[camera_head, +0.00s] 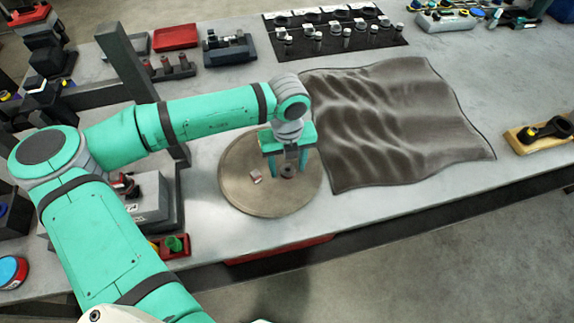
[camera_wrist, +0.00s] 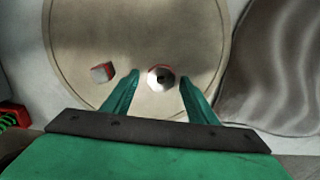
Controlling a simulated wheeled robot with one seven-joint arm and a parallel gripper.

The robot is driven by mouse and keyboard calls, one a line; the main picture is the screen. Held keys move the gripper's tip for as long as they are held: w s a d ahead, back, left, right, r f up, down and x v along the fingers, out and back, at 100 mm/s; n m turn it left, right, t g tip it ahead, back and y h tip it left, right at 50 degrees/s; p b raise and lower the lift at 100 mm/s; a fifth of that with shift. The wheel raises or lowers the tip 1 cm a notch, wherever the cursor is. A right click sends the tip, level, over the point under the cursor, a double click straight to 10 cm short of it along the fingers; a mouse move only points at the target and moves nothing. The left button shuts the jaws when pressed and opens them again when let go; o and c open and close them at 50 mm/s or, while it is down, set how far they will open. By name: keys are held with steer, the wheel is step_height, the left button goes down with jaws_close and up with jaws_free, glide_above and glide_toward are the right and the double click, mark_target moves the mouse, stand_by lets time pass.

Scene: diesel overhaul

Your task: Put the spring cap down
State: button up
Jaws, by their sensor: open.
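The spring cap (camera_wrist: 161,78) is a small round metal piece with a dark centre hole and a bit of red at its rim. It is on or just above the round tan board (camera_head: 240,195); I cannot tell whether it touches. In the head view the cap (camera_head: 287,172) shows between the fingers. My gripper (camera_wrist: 158,82) points down over the board. Its two green fingers stand apart, one on each side of the cap, with gaps visible in the wrist view. A small red and grey block (camera_wrist: 102,72) lies on the board to the left.
A wrinkled dark cloth (camera_head: 400,125) lies right of the board. A red and green part (camera_head: 173,245) is near the front edge at left. A black mat (camera_head: 335,45) with several metal parts lies at the back.

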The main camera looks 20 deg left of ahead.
step_height(320, 180, up, 12)
steer(key=shift+w+r, duration=0.2)
steer(key=shift+r, duration=0.05)
steer(key=shift+d, duration=0.15)
steer(key=shift+s+a, duration=0.15)
steer(key=shift+a, duration=0.1)
